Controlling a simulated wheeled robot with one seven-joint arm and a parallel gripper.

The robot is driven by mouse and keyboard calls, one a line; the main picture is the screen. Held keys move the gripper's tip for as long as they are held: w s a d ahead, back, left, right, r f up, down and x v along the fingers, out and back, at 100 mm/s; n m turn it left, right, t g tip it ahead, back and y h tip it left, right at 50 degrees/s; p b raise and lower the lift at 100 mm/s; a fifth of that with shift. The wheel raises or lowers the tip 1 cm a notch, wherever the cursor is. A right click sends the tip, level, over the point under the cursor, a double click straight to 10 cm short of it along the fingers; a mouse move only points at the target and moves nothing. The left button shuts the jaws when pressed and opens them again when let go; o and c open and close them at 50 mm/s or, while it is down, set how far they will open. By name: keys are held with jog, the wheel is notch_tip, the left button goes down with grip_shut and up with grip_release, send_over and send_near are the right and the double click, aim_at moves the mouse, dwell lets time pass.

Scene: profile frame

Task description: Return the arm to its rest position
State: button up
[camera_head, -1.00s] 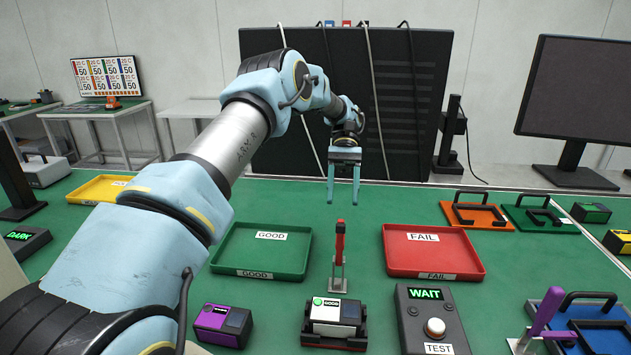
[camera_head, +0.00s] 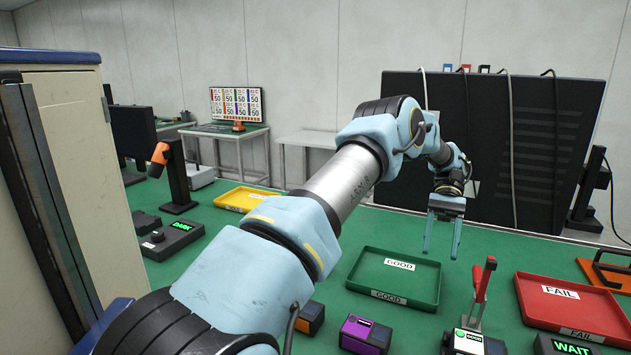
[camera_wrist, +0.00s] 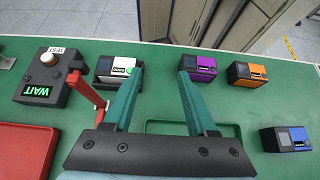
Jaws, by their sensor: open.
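My gripper (camera_head: 441,236) hangs above the green bench at the back edge of the green GOOD tray (camera_head: 366,291) in the head view. Its two teal fingers are apart with nothing between them. In the wrist view my gripper (camera_wrist: 160,75) is also open and empty, with green bench beyond the tips. My arm reaches out from the lower left of the head view, bent at the elbow.
A red FAIL tray (camera_head: 570,318) and a red-handled clamp (camera_head: 483,285) stand to the right. A purple device (camera_head: 366,334) sits in front of the GOOD tray. A tall dark panel (camera_head: 540,150) stands behind the gripper. A cabinet (camera_head: 75,150) is at left.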

jog(key=w+a+n+t+h+b, duration=0.15)
jog(key=a+t+h+b, duration=0.35)
jog(key=a, duration=1.4)
jog(key=s+a+f+n+t, duration=0.2)
jog(key=s+a+t, duration=0.5)
jog(key=a, duration=0.8)
jog(key=s, duration=0.2)
jog(key=shift+s+a+f, duration=0.2)
jog(key=shift+s+a, duration=0.1)
jog(key=shift+s, duration=0.05)
